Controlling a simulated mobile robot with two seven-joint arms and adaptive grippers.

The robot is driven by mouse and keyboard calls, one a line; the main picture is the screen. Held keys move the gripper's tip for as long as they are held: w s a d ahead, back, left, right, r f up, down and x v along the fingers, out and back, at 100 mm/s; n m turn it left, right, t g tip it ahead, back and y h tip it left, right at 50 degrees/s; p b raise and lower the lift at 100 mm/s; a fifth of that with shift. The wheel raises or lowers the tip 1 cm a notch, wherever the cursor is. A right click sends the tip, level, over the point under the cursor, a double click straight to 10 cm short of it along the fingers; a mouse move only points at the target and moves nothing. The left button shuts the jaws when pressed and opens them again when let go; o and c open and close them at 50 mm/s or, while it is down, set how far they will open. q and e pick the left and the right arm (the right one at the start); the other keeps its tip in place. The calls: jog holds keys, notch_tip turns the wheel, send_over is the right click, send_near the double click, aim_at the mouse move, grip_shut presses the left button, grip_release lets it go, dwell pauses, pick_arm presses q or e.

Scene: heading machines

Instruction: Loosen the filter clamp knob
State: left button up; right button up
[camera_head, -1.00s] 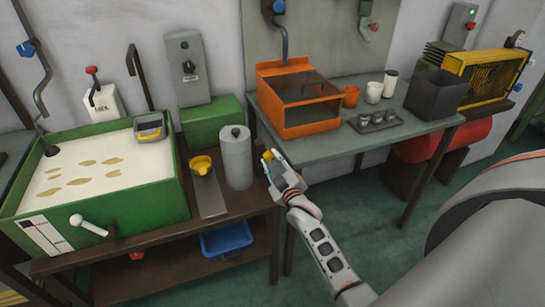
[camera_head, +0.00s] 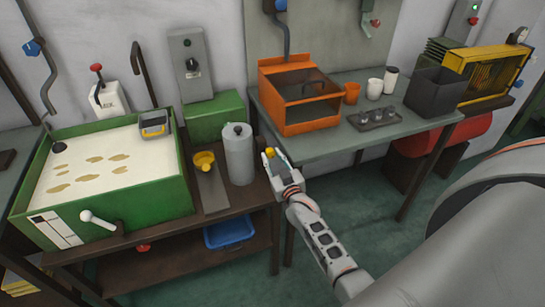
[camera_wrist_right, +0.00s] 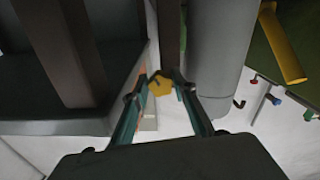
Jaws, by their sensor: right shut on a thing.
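A yellow lobed knob (camera_wrist_right: 160,84) sits between the fingertips of my right gripper (camera_wrist_right: 163,92) in the right wrist view. The gripper is shut on it. In the head view the same yellow knob (camera_head: 269,152) shows small at the tip of my right gripper (camera_head: 271,160). The gripper is just right of the grey filter cylinder (camera_head: 239,158), which stands upright on the brown bench and has a dark knob on top. Whether the yellow knob is joined to anything is hidden. My left gripper is not in view.
A grey table (camera_head: 425,122) behind right holds an orange box (camera_head: 299,122), cups and a dark bin (camera_head: 436,90). A blue tray (camera_head: 229,233) sits below. Floor at right is open.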

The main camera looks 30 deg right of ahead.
dwell(0.3)
jog(key=o, duration=0.8)
jog(key=shift+s, duration=0.1)
jog(key=s, duration=0.4)
jog(key=s+a, duration=0.1)
jog(key=s, duration=0.2)
jog(key=s+a, duration=0.1)
jog(key=s, duration=0.3)
jog(key=shift+s+a, duration=0.1)
jog(key=shift+s, duration=0.25)
jog(key=s+a+f+n+g+y, duration=0.1)
jog(key=s+a+f+g+y, duration=0.1)
jog(key=s+a+f, duration=0.2)
jog(key=s+a+f+n+g+y, duration=0.1)
jog(key=s+a+f, duration=0.3)
jog(key=s, duration=0.6)
jog(key=s+a+f+n+g+y, duration=0.2)
jog(key=s+a+f+g, duration=0.2)
jog(key=s+a, duration=0.3)
jog(key=shift+a+f+n+y, duration=0.25)
jog(key=shift+f+n+y, duration=0.05)
jog(key=shift+f, duration=0.3)
